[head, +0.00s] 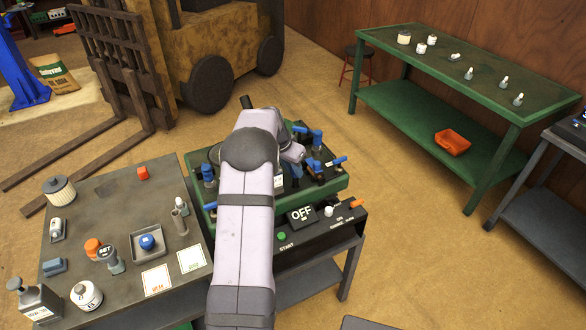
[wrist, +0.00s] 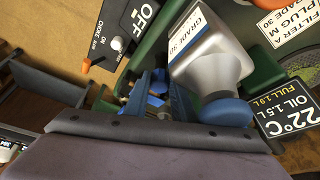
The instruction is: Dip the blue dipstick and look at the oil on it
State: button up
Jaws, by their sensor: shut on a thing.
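My gripper (wrist: 158,95) reaches down over the green mower deck (head: 335,187) in the head view, partly hidden behind my own arm. In the wrist view its fingers are closed on a small blue piece (wrist: 156,88), which looks like the handle of the blue dipstick. The stick itself is hidden, so I cannot tell how deep it sits, and no oil on it shows. A grey container (wrist: 200,55) with a blue cap and a "GRADE 30" label is close beside the fingers in the wrist view.
Blue-handled parts (head: 317,140) stand on the deck around my gripper. The panel with the OFF sign (head: 302,214) and an orange lever (head: 356,203) is at its front. The grey bench (head: 115,225) at left holds several small items. A green table (head: 450,80) stands back right.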

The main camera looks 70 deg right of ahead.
notch_tip(320, 180, up, 10)
jog(key=p, duration=0.6)
jog(key=shift+r+p, duration=0.25)
jog(key=shift+p, duration=0.15)
dwell(0.4)
jog(key=shift+r, duration=0.1)
